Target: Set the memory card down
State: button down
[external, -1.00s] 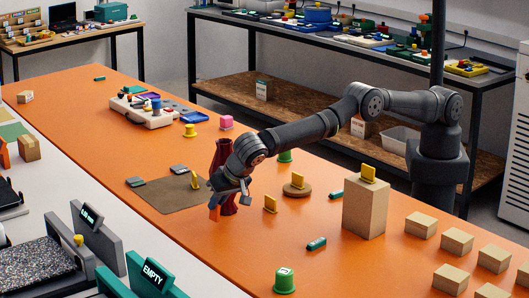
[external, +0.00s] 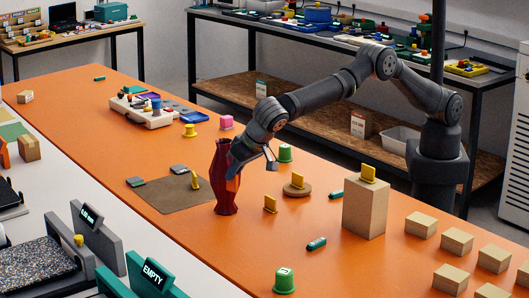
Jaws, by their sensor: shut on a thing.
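Whether card and vase touch, I cannot tell. Two small grey pieces lie at the mat's back edge (external: 179,169) and left corner (external: 136,181).
A green cup-shaped piece (external: 285,154), a tall cardboard box (external: 364,208) and a teal cylinder (external: 316,244) are nearby. The table front is clear left of the green pot (external: 284,281).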

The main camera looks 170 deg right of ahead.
jog(key=shift+n, duration=0.7)
jog(key=a+f, duration=0.1)
jog(key=f, duration=0.2)
jog(key=s+a+f, duration=0.1)
jog(key=f, duration=0.2)
jog(key=a+f, duration=0.1)
jog(key=f, duration=0.3)
jog(key=shift+s+a+f, duration=0.1)
jog(key=shift+s+a, duration=0.05)
jog(key=shift+s, duration=0.25)
jog(key=shift+f, duration=0.1)
jog(key=c, duration=1.5)
grip_release()
jog(key=shift+w+a+r, duration=0.1)
jog(key=shift+a+r, duration=0.05)
jog(key=shift+r, duration=0.2)
jog(key=v, duration=1.1)
jog(key=shift+a+r, duration=0.1)
jog(key=shift+r, duration=0.05)
